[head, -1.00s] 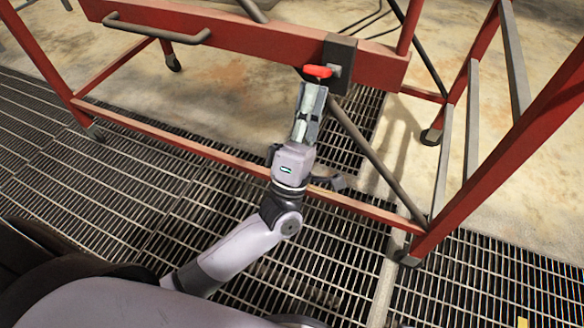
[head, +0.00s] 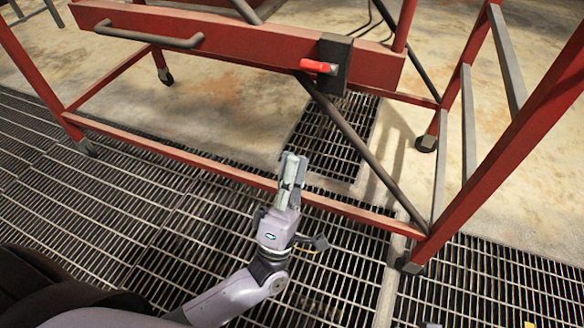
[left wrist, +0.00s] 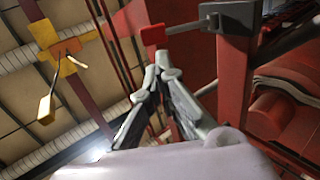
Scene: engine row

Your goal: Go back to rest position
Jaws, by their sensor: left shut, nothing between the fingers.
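My left gripper (head: 291,163) is shut and empty. In the head view it hangs over the floor grating, below and apart from the cart's red beam. In the left wrist view the fingers (left wrist: 158,72) meet at their tips, with the red handle (left wrist: 153,34) beyond them. The same red handle (head: 317,66) sits on a dark box (head: 335,62) on the beam, above my gripper in the head view. My right gripper is not in view.
The red cart frame (head: 230,42) on casters stands in front of me, with a grey grab bar (head: 148,39) and a diagonal strut (head: 365,150). Floor grating (head: 130,200) lies nearer me and concrete (head: 240,110) lies beyond. A yellow fixture (left wrist: 60,55) shows overhead in the left wrist view.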

